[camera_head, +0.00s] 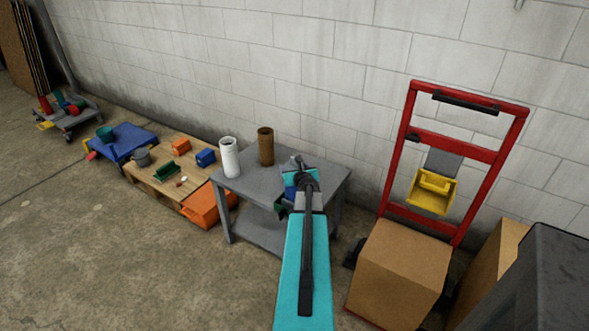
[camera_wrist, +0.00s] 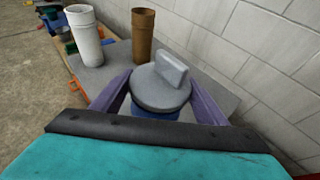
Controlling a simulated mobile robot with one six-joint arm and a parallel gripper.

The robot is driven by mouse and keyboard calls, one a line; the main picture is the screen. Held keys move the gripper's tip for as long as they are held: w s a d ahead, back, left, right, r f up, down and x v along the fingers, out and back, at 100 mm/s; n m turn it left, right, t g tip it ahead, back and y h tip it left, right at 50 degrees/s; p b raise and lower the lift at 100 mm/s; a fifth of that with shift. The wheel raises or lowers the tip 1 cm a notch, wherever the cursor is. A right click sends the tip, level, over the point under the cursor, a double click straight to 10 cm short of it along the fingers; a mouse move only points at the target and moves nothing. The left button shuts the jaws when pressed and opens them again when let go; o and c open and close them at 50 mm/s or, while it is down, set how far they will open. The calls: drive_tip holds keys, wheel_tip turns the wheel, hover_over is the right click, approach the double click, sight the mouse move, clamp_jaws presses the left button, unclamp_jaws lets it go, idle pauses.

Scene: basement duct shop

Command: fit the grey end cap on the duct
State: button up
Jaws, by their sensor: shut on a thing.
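My gripper (camera_wrist: 161,76) has its two purple fingers against opposite sides of the grey end cap (camera_wrist: 160,92), a round disc with a raised bar handle on top. Something blue (camera_wrist: 165,112) shows just below the cap's rim; I cannot tell whether the cap touches it or how far apart they are. In the head view my gripper (camera_head: 301,178) is over the right end of the grey table, largely hiding the cap. A white tube (camera_head: 229,158) and a brown tube (camera_head: 265,147) stand upright and open-topped on the table; both also show in the wrist view.
The grey table (camera_head: 247,186) stands near the block wall. Left of it are a wooden pallet (camera_head: 153,187) with bins, an orange bin (camera_head: 203,206) and a blue platform (camera_head: 128,138). A red hand truck (camera_head: 482,198) with a cardboard box (camera_head: 398,273) stands at right.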

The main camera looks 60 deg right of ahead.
drive_tip(key=shift+f, duration=0.4)
drive_tip(key=o, duration=0.8)
drive_tip(key=shift+c, duration=0.2)
drive_tip(key=shift+r, duration=0.1)
drive_tip(key=v, duration=1.1)
idle(0.6)
idle(0.8)
